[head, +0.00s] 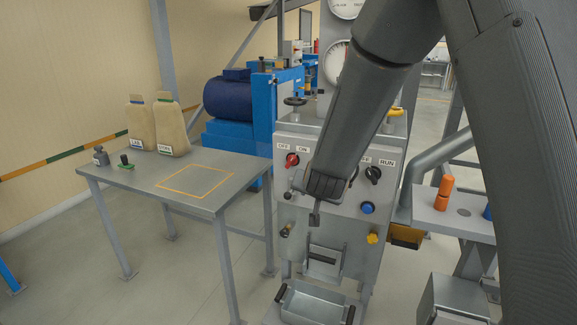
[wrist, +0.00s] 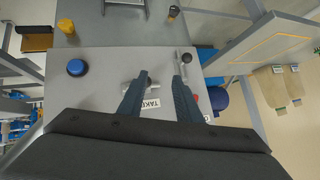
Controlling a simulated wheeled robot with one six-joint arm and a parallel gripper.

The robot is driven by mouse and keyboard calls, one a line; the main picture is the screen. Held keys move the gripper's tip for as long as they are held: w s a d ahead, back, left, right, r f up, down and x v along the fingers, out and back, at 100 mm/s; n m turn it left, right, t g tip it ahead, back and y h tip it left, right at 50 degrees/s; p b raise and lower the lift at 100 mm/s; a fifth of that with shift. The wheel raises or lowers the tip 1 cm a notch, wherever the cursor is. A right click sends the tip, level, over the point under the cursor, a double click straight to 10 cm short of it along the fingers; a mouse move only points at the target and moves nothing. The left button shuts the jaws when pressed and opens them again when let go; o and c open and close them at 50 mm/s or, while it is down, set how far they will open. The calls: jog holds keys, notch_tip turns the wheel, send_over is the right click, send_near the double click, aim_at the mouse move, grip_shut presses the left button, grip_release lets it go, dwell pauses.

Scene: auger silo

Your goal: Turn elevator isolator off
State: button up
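A grey control panel (head: 335,235) stands ahead in the head view. At its upper left is a red rotary switch (head: 292,160) under OFF and ON labels; no isolator name is readable. My gripper (head: 314,217) is in front of the panel, below and right of this switch. In the wrist view the panel appears upside down, and my gripper (wrist: 161,78) is open with a gap between its fingers. A metal handle (wrist: 128,89) shows beside the left finger. I cannot tell whether either finger touches anything.
A ball-ended lever (wrist: 186,59) is close to the right fingertip. A black RUN switch (head: 373,174), blue button (head: 367,208) and yellow knob (head: 373,238) are on the panel's right. A table (head: 150,183) with sacks stands left. A metal tray (head: 310,305) is low in front.

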aim_at(289, 163)
jog(key=w+a+r+m+t+h, duration=0.2)
jog(key=w+a+m+t+h, duration=0.45)
jog(key=a, duration=0.45)
jog(key=shift+h, duration=0.25)
jog(key=shift+p+x, duration=0.9)
jog(key=shift+x, duration=3.2)
jog(key=shift+d+r, duration=0.1)
jog(key=shift+r, duration=0.05)
grip_shut()
